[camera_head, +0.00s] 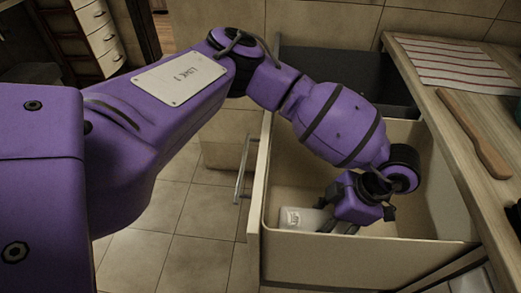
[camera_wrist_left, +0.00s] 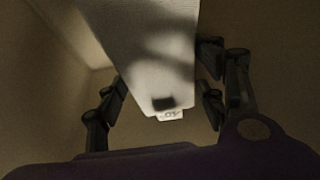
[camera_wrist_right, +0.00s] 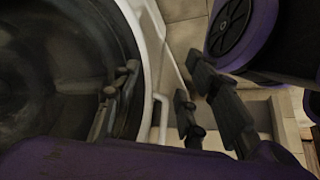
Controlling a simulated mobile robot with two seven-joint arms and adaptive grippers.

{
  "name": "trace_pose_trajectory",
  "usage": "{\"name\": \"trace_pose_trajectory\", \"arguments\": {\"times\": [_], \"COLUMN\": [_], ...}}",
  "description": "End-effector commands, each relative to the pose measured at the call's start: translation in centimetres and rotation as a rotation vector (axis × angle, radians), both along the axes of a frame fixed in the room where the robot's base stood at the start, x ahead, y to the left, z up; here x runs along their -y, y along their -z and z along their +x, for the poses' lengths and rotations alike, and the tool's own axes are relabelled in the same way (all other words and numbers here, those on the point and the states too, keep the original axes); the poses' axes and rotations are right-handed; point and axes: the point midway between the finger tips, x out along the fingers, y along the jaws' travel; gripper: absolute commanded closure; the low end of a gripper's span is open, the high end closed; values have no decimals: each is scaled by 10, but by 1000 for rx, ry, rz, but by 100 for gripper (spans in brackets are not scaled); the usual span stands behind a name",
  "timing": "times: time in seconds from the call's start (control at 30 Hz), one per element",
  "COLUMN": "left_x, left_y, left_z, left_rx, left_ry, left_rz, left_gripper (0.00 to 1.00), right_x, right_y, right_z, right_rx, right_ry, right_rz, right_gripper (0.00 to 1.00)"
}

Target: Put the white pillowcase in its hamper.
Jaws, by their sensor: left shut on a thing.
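The white pillowcase (camera_head: 298,218) lies low inside the pale, pulled-out hamper (camera_head: 256,200). In the left wrist view the pillowcase (camera_wrist_left: 160,60) runs as a white folded strip between the fingers, with a small tag at its near end. My left gripper (camera_head: 338,225) reaches down inside the hamper walls and is shut on the pillowcase. Whether the pillowcase touches the hamper floor is unclear.
A dark bin (camera_head: 330,72) stands behind the pale hamper. A wooden counter on the right holds a striped cloth (camera_head: 450,62) and a wooden bar (camera_head: 475,135). A dark round opening with a white rim (camera_wrist_right: 152,30) is beside my right gripper. Tiled floor is clear at left.

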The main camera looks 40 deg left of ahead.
Motion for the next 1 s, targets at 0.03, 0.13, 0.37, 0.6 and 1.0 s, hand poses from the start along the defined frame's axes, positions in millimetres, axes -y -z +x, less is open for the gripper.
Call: {"name": "trace_pose_trajectory", "arguments": {"times": [0.03, 0.13, 0.37, 0.6, 1.0], "left_x": [-5, -14, -44, -65, -75], "left_y": [6, 14, 40, 82, 116], "left_z": [1, 15, 64, 97, 113], "left_rx": [-8, -8, -6, -9, -12], "left_ry": [-7, -10, -9, -5, 0], "left_rz": [4, 3, 3, 3, 3], "left_gripper": [70, 70, 70, 70, 70], "right_x": [0, -1, -3, -3, 0], "right_y": [1, 3, 10, 20, 29], "right_z": [0, 1, 4, 0, -9], "right_rx": [0, 1, 4, -6, -23], "right_ry": [0, 1, 4, 10, 19], "right_rz": [1, 3, 8, 11, 9], "right_gripper": [60, 60, 60, 60, 60]}}
